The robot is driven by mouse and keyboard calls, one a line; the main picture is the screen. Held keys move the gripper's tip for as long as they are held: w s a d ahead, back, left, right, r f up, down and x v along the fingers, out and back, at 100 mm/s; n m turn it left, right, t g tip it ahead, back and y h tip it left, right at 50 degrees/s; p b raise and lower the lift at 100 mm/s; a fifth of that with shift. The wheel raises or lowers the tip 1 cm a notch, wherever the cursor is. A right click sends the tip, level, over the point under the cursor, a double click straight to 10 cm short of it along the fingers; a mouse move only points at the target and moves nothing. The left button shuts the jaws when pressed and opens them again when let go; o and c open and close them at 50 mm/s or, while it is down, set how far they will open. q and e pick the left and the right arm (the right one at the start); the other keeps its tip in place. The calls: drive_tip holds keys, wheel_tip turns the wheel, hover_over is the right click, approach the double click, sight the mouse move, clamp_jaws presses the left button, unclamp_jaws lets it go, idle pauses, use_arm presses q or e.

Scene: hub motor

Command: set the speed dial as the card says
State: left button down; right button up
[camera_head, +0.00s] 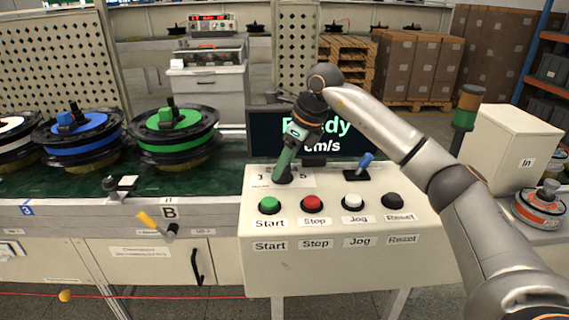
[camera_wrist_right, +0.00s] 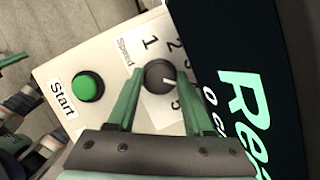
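The speed dial (camera_wrist_right: 160,76) is a dark round knob with a white pointer line. It sits on a white scale plate (camera_wrist_right: 155,112) marked "Speed", with 1, 2 and 5 legible. The pointer aims right in the wrist view, towards the right finger, which hides part of the scale. My right gripper (camera_wrist_right: 160,72) has its green fingers on either side of the dial; whether they press on it I cannot tell. In the head view the right gripper (camera_head: 283,178) points down at the console and hides the dial. I cannot make out a card.
The console (camera_head: 340,262) has a green Start button (camera_head: 269,205), a red Stop button (camera_head: 312,202), white Jog and dark Reset buttons, and a blue-tipped lever (camera_head: 366,160). A "Ready" display (camera_head: 262,135) stands behind. Reels with green (camera_head: 178,128) and blue hubs stand left on the conveyor.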

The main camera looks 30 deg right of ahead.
clamp_jaws()
